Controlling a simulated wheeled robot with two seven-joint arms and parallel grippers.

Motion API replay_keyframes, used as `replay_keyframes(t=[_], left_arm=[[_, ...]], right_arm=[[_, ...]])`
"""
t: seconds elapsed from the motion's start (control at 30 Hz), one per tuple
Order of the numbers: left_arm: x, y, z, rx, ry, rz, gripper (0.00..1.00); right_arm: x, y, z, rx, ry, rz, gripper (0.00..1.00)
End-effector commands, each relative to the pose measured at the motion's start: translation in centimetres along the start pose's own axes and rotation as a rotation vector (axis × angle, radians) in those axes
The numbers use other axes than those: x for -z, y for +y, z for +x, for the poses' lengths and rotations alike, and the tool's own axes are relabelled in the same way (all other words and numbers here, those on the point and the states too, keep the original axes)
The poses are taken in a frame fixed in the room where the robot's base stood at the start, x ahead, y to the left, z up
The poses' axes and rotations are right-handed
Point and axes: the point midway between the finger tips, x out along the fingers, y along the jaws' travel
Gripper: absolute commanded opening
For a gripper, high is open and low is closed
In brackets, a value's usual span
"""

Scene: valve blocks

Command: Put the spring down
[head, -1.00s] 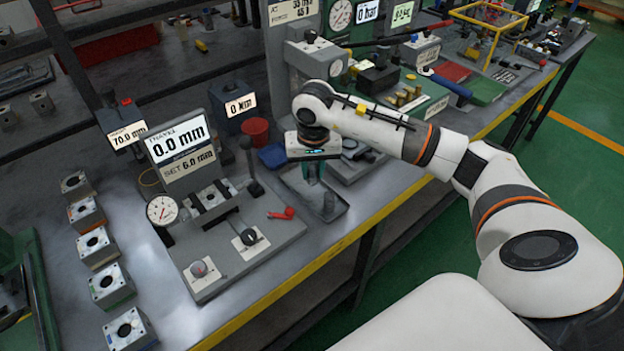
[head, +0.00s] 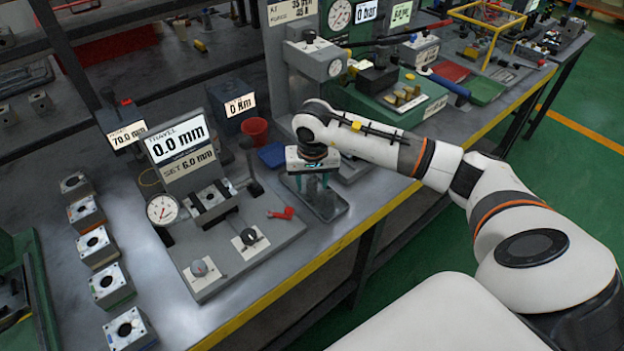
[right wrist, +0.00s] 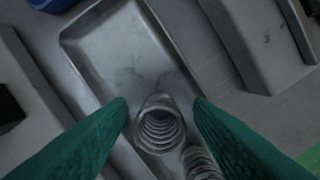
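My right gripper (head: 312,186) is over the grey metal tray (head: 335,212) at the bench's front edge. In the right wrist view its two green fingers (right wrist: 161,103) are spread apart. A coil spring (right wrist: 160,128) stands in the tray (right wrist: 115,45) between them, with a gap to each fingertip. A second coil spring (right wrist: 200,163) is beside it, partly hidden by the right-hand finger. The springs are too small to make out in the head view. My left gripper is not in view.
Left of the tray is a gauge fixture (head: 240,262) with a red-handled part (head: 281,213) on it. Several valve blocks (head: 97,246) line the left. The tray's far end is empty.

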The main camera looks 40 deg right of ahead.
Motion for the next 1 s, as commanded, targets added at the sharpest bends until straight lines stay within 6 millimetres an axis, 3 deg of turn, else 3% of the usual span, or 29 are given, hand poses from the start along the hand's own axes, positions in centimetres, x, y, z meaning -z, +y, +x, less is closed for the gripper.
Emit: replay_keyframes(t=[0.27,0.7,1.0], left_arm=[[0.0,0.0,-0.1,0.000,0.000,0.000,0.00],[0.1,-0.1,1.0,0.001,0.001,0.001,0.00],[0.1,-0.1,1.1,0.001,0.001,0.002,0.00]], right_arm=[[-0.1,0.0,-1.6,-0.001,-0.004,-0.001,0.47],[-0.1,0.0,-10.4,-0.001,-0.004,0.000,0.47],[0.0,0.0,-12.3,0.000,0.000,0.000,0.47]])
